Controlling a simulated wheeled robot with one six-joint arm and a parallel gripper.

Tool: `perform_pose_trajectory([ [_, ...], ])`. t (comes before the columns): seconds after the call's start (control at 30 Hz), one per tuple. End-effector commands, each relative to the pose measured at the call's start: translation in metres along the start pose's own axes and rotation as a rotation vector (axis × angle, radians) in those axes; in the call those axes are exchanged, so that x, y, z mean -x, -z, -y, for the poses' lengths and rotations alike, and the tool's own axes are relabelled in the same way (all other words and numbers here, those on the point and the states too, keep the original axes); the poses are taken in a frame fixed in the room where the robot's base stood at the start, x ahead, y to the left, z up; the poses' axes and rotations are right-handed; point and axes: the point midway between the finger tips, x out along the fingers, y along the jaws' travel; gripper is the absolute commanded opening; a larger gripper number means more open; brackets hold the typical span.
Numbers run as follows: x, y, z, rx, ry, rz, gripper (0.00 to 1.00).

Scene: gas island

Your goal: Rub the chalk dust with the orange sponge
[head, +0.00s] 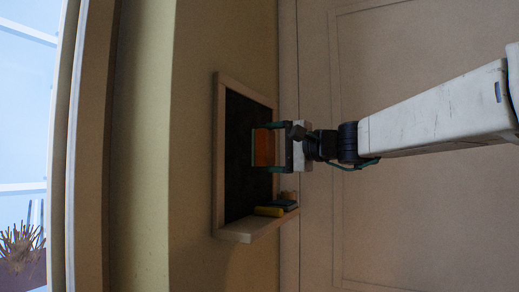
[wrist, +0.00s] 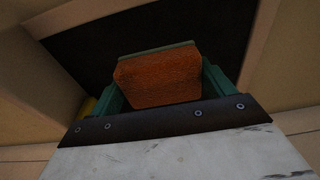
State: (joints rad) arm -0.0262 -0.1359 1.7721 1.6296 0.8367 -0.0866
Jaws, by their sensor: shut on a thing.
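The orange sponge (head: 264,148) is held between the green fingers of my gripper (head: 268,147), in front of the dark board. In the wrist view the sponge (wrist: 158,80) fills the space between the two green fingers (wrist: 160,90), with a greenish strip along its far edge. The blackboard (head: 236,172) hangs on the wall in a pale wooden frame; its dark face (wrist: 100,50) also shows beyond the sponge in the wrist view. I cannot tell whether the sponge touches the board. I cannot make out any chalk dust; the sponge and gripper hide part of the board.
A pale ledge (head: 240,231) juts out below the board. On it lie a yellow block (head: 268,211), a dark teal item (head: 284,204) and small brownish items (head: 288,195). A potted plant (head: 22,250) stands by the window at the far left. A panelled wall is at the right.

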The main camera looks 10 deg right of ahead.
Motion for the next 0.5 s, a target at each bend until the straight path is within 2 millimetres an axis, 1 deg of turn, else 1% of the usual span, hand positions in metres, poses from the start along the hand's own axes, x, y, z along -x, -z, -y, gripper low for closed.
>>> perform_pose_trajectory([
  [0.1,0.0041,0.0003,0.0000,0.000,0.000,0.000,0.60],
  [0.4,0.0048,0.0004,0.0001,0.000,0.000,0.000,0.60],
  [0.5,0.0092,0.0010,0.0002,0.000,0.000,0.000,0.60],
])
